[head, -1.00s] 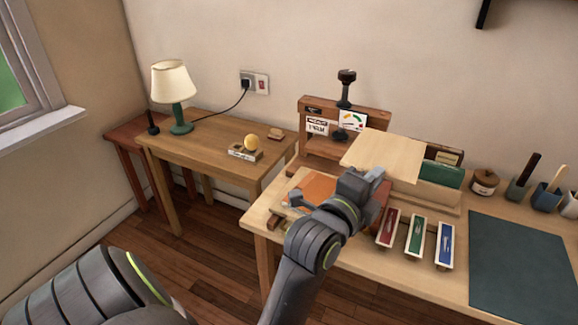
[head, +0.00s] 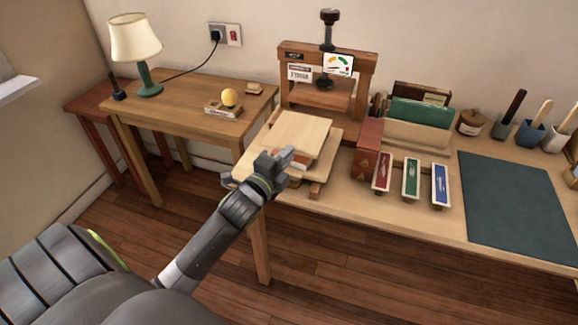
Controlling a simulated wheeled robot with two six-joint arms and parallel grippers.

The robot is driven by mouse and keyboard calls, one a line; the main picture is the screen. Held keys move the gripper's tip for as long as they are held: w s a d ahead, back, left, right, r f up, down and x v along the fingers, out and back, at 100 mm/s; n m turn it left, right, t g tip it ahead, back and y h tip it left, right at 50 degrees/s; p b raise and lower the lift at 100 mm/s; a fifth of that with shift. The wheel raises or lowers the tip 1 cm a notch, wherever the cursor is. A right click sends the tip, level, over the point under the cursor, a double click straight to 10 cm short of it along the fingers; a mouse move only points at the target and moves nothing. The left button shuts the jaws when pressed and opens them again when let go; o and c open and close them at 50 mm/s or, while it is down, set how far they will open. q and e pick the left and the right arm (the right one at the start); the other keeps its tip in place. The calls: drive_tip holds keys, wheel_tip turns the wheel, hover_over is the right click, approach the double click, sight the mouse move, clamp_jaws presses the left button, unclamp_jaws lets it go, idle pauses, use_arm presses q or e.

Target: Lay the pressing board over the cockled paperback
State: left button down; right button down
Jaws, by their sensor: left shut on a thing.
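The pressing board (head: 300,130) is a pale, flat wooden square, held level at the front of the wooden press. My left gripper (head: 282,160) is shut on its near edge. The cockled paperback lies under the board and is mostly hidden; a reddish-brown edge (head: 301,164) shows below the board's near side. The board covers it from above, but I cannot tell whether it touches it. A larger pale wooden base (head: 324,158) lies beneath them. My right gripper is not in view.
The press (head: 327,70), with its dark screw and gauge, stands just behind. A dark red box (head: 366,150) and red, green and blue labelled trays (head: 411,180) are to the right. A dark mat (head: 515,205) lies farther right. A lamp (head: 139,45) stands on the side table.

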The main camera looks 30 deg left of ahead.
use_arm(q)
wheel_tip(320, 180, down, 4)
drive_tip(key=shift+f+b, duration=0.1)
drive_tip(key=shift+b, duration=0.3)
drive_tip(key=shift+f, duration=0.2)
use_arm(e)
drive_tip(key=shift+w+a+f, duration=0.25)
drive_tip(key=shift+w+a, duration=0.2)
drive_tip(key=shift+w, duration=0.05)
use_arm(q)
drive_tip(key=c, duration=1.8)
unclamp_jaws()
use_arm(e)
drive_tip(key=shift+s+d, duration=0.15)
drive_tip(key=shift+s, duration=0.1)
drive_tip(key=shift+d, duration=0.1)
use_arm(q)
drive_tip(key=shift+s, duration=0.1)
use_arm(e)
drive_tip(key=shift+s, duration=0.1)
